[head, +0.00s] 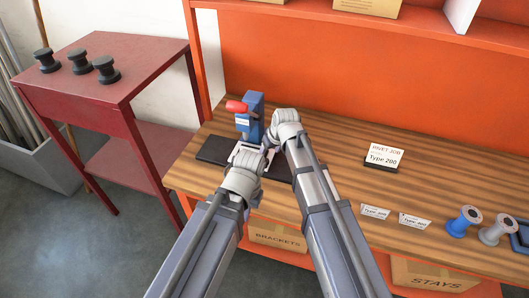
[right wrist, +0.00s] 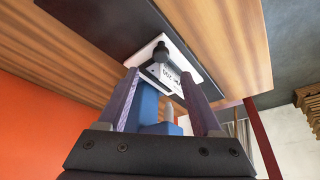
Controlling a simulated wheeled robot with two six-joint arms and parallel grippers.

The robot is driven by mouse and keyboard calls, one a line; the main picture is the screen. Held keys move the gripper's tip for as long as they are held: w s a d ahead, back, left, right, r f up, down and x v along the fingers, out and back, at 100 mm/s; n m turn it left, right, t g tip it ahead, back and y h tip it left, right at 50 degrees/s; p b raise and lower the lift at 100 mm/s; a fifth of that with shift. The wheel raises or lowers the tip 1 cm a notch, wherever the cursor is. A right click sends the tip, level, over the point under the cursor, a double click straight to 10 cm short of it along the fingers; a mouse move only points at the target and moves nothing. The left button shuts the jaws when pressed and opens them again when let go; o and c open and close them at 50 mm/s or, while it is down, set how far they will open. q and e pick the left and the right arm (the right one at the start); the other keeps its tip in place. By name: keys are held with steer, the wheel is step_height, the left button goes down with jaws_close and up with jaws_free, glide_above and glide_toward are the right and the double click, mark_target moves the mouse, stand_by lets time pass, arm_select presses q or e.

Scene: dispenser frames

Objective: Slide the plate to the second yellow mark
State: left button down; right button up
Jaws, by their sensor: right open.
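A blue dispenser (head: 254,112) with a red knob (head: 236,106) stands upright on a dark mat (head: 214,150) on the wooden bench. In the right wrist view, its blue body (right wrist: 148,108) shows between the parted fingers of my right gripper (right wrist: 163,85). A white plate (right wrist: 190,62) with a label and a black knob (right wrist: 161,52) lies beyond the fingertips. I cannot tell if the fingers touch anything. My left arm reaches to the dispenser's foot; its fingers are not clear enough to judge. I see no yellow marks; my arms cover part of the mat.
A red side table (head: 125,65) holds three dark spools. The bench's middle right is mostly clear.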

mark_target(266, 160)
steer(key=shift+s+a+f, duration=0.1)
steer(key=b+x, duration=0.7)
steer(key=shift+f, duration=0.25)
jaws_close()
stand_by(0.5)
stand_by(0.9)
